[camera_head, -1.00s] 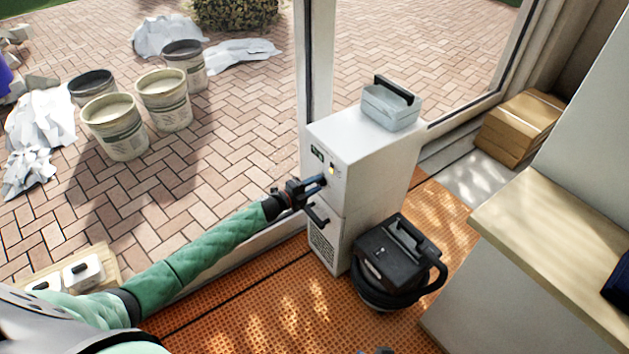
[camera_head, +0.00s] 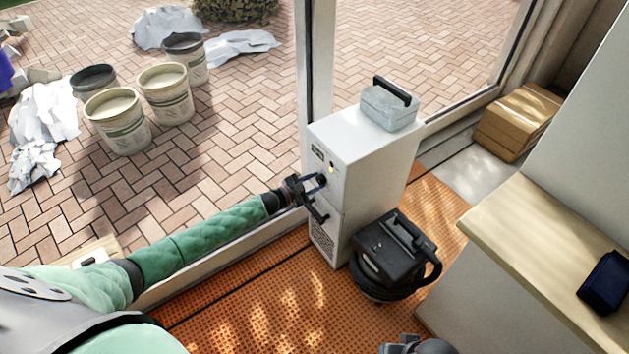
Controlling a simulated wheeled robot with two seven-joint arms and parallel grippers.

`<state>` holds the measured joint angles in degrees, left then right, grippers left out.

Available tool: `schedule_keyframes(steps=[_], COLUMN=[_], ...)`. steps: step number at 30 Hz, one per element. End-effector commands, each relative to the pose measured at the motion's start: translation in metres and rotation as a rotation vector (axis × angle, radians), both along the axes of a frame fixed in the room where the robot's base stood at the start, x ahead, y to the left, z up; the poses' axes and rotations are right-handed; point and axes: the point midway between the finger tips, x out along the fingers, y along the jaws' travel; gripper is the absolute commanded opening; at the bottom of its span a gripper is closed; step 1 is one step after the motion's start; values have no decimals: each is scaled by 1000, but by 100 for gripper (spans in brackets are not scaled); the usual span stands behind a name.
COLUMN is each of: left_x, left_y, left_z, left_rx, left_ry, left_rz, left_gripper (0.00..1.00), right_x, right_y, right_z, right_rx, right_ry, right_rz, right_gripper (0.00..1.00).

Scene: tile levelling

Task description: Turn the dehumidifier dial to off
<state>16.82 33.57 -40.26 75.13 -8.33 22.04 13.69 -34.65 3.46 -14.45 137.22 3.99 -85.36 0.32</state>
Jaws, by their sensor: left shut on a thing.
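The dehumidifier (camera_head: 375,160) is a tall white cabinet by the window frame. Its front has a small display (camera_head: 317,152), which looks grey and unlit, and a small yellow mark beside it. The dark dial (camera_head: 321,179) sits below the display, partly hidden by my fingers. My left gripper (camera_head: 314,186) reaches in from the left and is shut on the dial. The dial's pointer setting is too small to read. A dark grey part, probably of my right gripper (camera_head: 415,345), shows at the bottom edge; its fingers cannot be made out.
A grey case (camera_head: 388,108) stands on the cabinet. A black vacuum-like machine (camera_head: 392,255) stands close to its right on the orange mat (camera_head: 260,310). A wooden counter (camera_head: 530,240) is at right, cardboard boxes (camera_head: 517,120) behind. Buckets (camera_head: 118,122) stand outside on the paving.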

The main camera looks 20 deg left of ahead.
Motion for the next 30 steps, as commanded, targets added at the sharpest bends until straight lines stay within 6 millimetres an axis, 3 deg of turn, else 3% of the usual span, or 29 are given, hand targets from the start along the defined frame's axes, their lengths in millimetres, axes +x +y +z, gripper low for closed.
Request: schedule_keyframes(steps=[13, 30], left_x=[1, 1], left_y=[2, 2], left_z=[-1, -3], left_rx=[-333, -729], left_ry=[261, 569], left_rz=[1, 2], left_gripper=[12, 12], right_x=[-4, 1], right_y=[-8, 0], right_z=[10, -3], right_rx=[-18, 1], right_ry=[18, 2], right_rz=[-5, -3], right_gripper=[36, 36])
